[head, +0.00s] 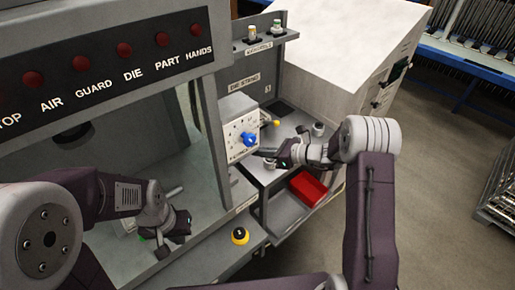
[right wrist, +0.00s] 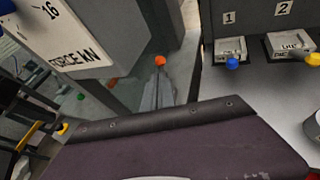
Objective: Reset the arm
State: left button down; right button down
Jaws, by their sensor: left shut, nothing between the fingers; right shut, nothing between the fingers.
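My left gripper (head: 170,238) is at the lower left of the head view, in front of the grey press housing. It is shut and empty. A light blue rod-like part shows just above it; I cannot tell whether they touch. My right gripper (head: 264,153) is shut and empty, pointing left, just below and right of the white dial panel (head: 240,132) with a blue knob (head: 249,139). Its fingers are dark and small here, and I cannot tell whether they touch the panel. The right arm bends down from a white elbow at the right.
A red bin (head: 307,188) sits in the shelf below my right wrist. A sign with red lamps (head: 122,50) tops the housing. The right wrist view shows an orange knob (right wrist: 160,61) and numbered stations (right wrist: 231,50).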

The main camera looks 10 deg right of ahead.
jog(key=s+d+f+n+g+h, duration=0.1)
jog(key=s+f+n+g+h, duration=0.2)
jog(key=s+n, duration=0.55)
jog(key=s+d+f+n+g+h, duration=0.1)
jog(key=s+n+g+h, duration=0.3)
jog(key=s, duration=0.7)
jog(key=s+d+n+t+h, duration=0.1)
jog(key=s+d+n+h, duration=0.4)
jog(key=n, duration=0.8)
jog(key=s+d, duration=0.2)
jog(key=d, duration=0.2)
jog(key=shift+r, duration=0.25)
